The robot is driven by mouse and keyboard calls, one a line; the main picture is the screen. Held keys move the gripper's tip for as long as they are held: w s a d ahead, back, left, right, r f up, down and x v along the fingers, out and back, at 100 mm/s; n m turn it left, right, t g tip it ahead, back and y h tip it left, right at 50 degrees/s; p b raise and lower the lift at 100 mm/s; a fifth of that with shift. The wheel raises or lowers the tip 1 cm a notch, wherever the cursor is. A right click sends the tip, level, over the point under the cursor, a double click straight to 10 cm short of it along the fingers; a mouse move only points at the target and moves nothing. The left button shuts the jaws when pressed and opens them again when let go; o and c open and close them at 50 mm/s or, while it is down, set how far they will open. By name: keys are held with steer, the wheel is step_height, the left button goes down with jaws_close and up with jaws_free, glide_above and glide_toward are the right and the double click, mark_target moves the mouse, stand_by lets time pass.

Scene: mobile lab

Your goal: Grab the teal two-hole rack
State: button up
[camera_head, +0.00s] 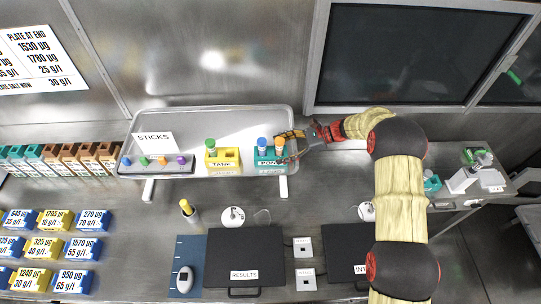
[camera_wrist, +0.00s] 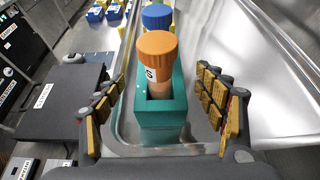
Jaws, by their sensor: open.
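The teal two-hole rack (camera_head: 270,167) stands at the right end of the raised metal tray in the head view. It holds a blue-capped tube (camera_head: 262,145) and an orange-capped tube (camera_head: 279,146). In the wrist view the rack (camera_wrist: 160,132) is upright between the fingers, with the orange-capped tube (camera_wrist: 157,58) nearer and the blue cap (camera_wrist: 157,16) behind. My gripper (camera_wrist: 163,95) is open, with one finger on each side of the rack and a visible gap on both sides. In the head view my gripper (camera_head: 291,146) reaches in from the right.
On the same tray (camera_head: 215,121), a yellow rack (camera_head: 222,160) with a green-capped tube stands left of the teal one. Farther left are a dark strip with small coloured pieces (camera_head: 150,164) and a STICKS card (camera_head: 155,143). A black RESULTS case (camera_head: 245,255) lies in front.

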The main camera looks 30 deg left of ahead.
mark_target(271, 152)
steer(key=p+x, duration=0.1)
steer(key=x, duration=0.3)
steer(key=shift+s+a+f, duration=0.15)
steer(key=shift+a+f, duration=0.1)
steer(key=shift+c, duration=0.6)
steer(key=c, duration=1.2)
steer(key=shift+c, duration=0.4)
steer(key=shift+r, duration=0.2)
steer(key=shift+c, duration=0.2)
